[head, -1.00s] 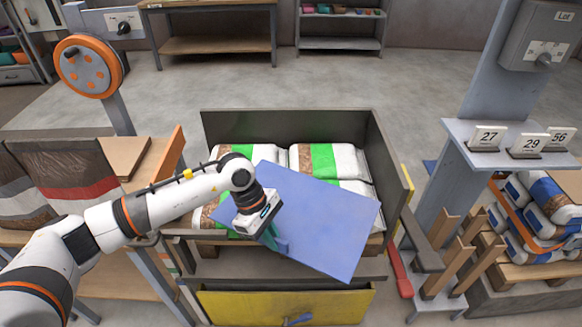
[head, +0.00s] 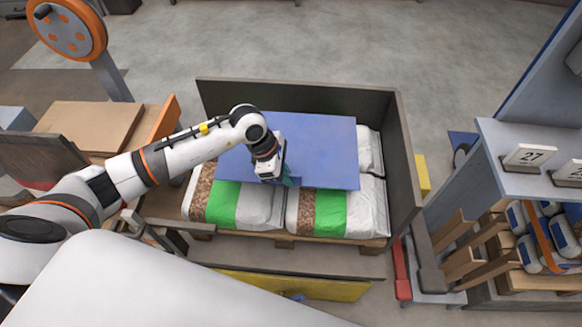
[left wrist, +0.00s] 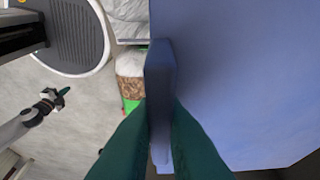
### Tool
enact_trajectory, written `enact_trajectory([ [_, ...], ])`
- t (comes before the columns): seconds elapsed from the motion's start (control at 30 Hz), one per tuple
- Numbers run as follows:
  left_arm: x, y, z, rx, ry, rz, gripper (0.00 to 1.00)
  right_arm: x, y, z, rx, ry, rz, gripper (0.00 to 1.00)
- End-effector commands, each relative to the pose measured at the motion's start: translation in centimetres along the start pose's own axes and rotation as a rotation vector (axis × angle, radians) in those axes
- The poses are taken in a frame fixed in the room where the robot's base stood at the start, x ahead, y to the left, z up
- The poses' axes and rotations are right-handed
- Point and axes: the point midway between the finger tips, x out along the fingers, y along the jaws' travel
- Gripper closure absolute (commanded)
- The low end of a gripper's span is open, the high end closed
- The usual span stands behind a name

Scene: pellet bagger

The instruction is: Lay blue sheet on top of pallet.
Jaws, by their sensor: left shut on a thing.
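The blue sheet (head: 325,150) is flat and roughly level over the back part of the bags on the pallet (head: 285,243). I cannot tell whether it touches them. My left gripper (head: 288,180) is shut on the blue sheet near its front edge. In the left wrist view its green fingers (left wrist: 160,125) pinch a narrow blue raised part of the sheet (left wrist: 235,80). The front ends of the white, green and brown bags (head: 325,212) stick out from under the sheet. My right gripper (left wrist: 58,96) shows small in the left wrist view; its jaw opening is unclear.
Dark walls (head: 300,97) stand behind and to the right of the pallet. A yellow panel (head: 300,285) is in front. A table with brown boards (head: 90,125) is at left. A grey stand with number cards (head: 530,157) and strapped bags (head: 545,235) are at right.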

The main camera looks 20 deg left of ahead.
Motion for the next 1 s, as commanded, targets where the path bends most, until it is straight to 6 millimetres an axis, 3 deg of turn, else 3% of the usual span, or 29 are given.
enact_trajectory([
  [0.1, 2.1, 0.1, 0.8, -0.002, 0.0, 0.002, 1.0, -0.4, 0.0, 0.1, 0.0, -0.001, 0.0, 1.0],
  [0.5, 6.6, 0.1, 2.6, 0.0, 0.001, 0.002, 1.0, -0.9, 0.0, 0.2, 0.0, -0.003, 0.0, 1.0],
  [0.9, 7.4, 0.0, 3.0, 0.004, 0.001, -0.001, 1.0, -0.6, 0.0, 0.2, 0.0, -0.003, 0.0, 1.0],
  [0.93, 7.4, 0.0, 3.1, 0.003, 0.0, 0.001, 0.88, -0.5, 0.0, 0.2, 0.0, -0.003, 0.0, 1.0],
  [1.0, 7.3, 0.0, 3.0, 0.003, 0.0, 0.001, 0.76, -0.7, 0.0, 0.2, 0.0, -0.003, 0.0, 1.0],
])
